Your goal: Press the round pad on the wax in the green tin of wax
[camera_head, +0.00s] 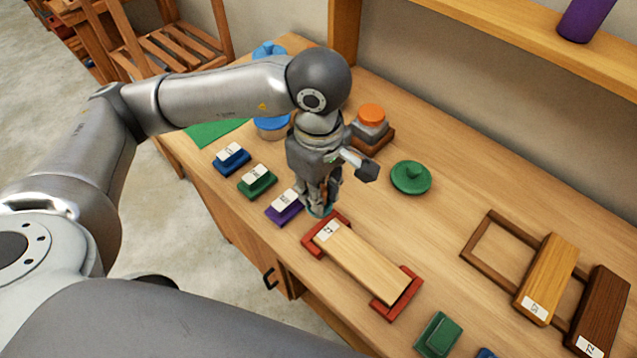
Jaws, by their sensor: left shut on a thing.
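My left gripper (321,203) points down at the near edge of the workbench, beside the left end of a pale wooden board. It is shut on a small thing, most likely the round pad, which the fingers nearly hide. A teal round rim (318,213) shows just under the fingertips; I cannot tell whether it is the pad or the tin. A green round piece with a knob (411,177), like a lid, lies on the bench to the right of the gripper. The wax itself is not visible. My right gripper is not in view.
The pale board (362,262) lies between red end blocks. Blue (233,161), green (258,184) and purple (284,211) labelled blocks line the near edge. An orange-topped piece (371,112) and a blue tub (271,128) stand behind.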

